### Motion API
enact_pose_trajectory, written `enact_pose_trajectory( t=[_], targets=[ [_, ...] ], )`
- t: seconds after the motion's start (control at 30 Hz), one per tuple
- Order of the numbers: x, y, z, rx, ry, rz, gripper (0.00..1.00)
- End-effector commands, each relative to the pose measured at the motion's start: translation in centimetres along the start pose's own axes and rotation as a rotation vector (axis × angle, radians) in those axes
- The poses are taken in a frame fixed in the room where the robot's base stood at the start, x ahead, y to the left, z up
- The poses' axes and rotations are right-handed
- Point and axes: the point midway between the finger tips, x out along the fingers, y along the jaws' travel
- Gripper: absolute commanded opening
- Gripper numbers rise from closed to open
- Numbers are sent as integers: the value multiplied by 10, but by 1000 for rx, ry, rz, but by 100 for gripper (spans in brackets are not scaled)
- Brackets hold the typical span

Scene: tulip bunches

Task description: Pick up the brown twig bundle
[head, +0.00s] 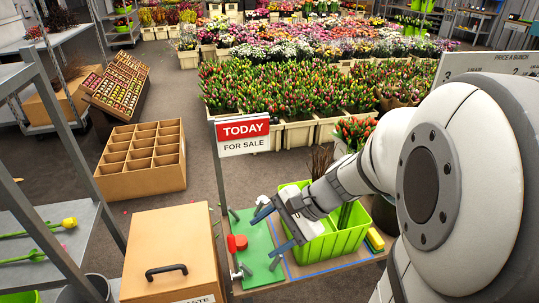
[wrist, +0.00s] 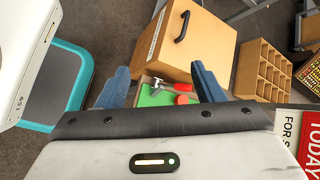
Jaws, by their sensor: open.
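A bundle of thin brown twigs (head: 321,161) stands upright in the head view, rising from the bright green crate (head: 345,243). My arm crosses in front of it and hides its lower part. My gripper (head: 270,230) is open and empty, with its blue fingers spread over the green mat left of the crate. It is apart from the twigs. In the wrist view my gripper (wrist: 162,88) also shows open, with nothing between its fingers. The twigs are not seen in the wrist view.
The green mat (head: 253,230) holds a red round thing (head: 237,243) and metal tools. A yellow-green sponge-like block (head: 375,239) sits right of the crate. A brown box with a handle (head: 170,250) stands left. A "TODAY FOR SALE" sign (head: 243,134) stands behind the mat.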

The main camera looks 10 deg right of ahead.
Motion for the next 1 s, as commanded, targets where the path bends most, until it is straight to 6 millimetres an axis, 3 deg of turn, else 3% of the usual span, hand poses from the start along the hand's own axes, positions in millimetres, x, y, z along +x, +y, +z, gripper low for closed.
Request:
enact_pose_trajectory(
  t=[0.03, 0.2, 0.4, 0.5, 0.6, 0.7, 1.0],
  targets=[
    [24, 7, -33, 129, -45, -96, 61],
    [38, -4, -119, 508, -182, -462, 61],
    [22, 12, -234, 844, -287, -894, 61],
    [9, 28, -276, 946, -315, -1059, 61],
    [-1, 41, -303, 1006, -329, -1169, 61],
    [-6, 46, -316, 1034, -335, -1224, 61],
    [3, 20, -327, 1038, -338, -1236, 61]
  ],
)
